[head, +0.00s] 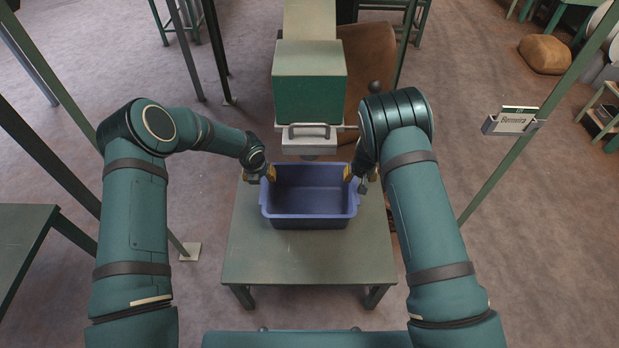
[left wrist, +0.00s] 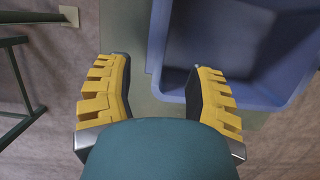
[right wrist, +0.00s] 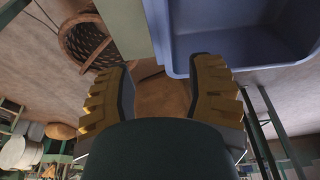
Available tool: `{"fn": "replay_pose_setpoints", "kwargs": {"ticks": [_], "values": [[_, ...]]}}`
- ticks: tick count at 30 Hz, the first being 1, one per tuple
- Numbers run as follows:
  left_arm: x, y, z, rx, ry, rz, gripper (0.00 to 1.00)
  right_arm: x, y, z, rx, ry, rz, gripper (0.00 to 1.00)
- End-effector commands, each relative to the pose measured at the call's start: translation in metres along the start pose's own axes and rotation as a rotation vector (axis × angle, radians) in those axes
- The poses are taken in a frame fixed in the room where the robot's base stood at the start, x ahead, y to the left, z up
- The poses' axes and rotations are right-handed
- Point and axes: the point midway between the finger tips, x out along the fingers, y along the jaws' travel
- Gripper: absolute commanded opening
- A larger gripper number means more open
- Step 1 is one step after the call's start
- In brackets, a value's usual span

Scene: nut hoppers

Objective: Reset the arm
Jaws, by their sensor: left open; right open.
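My left gripper (head: 264,174) is at the left end of a blue bin (head: 308,222), and my right gripper (head: 357,181) is at its right end. The bin stands upright on a small green table and looks empty. In the left wrist view my left gripper (left wrist: 160,95) is open, its yellow fingers apart, with the bin's rim (left wrist: 158,50) ahead between and beyond them. In the right wrist view my right gripper (right wrist: 160,90) is open too, with the bin's rim (right wrist: 157,30) ahead. Neither gripper holds anything. Whether a finger touches the bin I cannot tell.
The green table (head: 308,258) has a clear front part. A green hopper (head: 309,90) with a grey handled drawer (head: 308,138) stands just behind the bin. Thin green posts (head: 520,130) stand left and right. A wicker basket (right wrist: 86,42) shows in the right wrist view.

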Motion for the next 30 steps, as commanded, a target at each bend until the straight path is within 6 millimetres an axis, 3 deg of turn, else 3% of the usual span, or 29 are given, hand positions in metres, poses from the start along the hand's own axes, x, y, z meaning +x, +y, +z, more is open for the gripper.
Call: {"fn": "replay_pose_setpoints", "kwargs": {"ticks": [7,11,19,24,30], "values": [[0.000,-0.002,-0.003,-0.021,0.004,-0.008,0.54,0.001,0.002,0.003,0.005,-0.004,0.000,0.54],[-0.003,-0.014,-0.023,-0.184,0.040,-0.059,0.54,0.003,0.009,0.025,0.035,-0.028,0.001,0.54],[-0.026,-0.059,-0.106,-0.985,0.247,-0.192,0.54,-0.001,0.018,0.115,0.126,-0.108,-0.028,0.54],[-0.048,-0.075,-0.156,-1.553,0.398,-0.180,0.54,-0.018,0.007,0.168,0.159,-0.139,-0.075,0.54],[-0.076,-0.080,-0.210,-2.238,0.536,-0.073,0.54,-0.050,-0.017,0.222,0.180,-0.154,-0.159,0.54]]}}
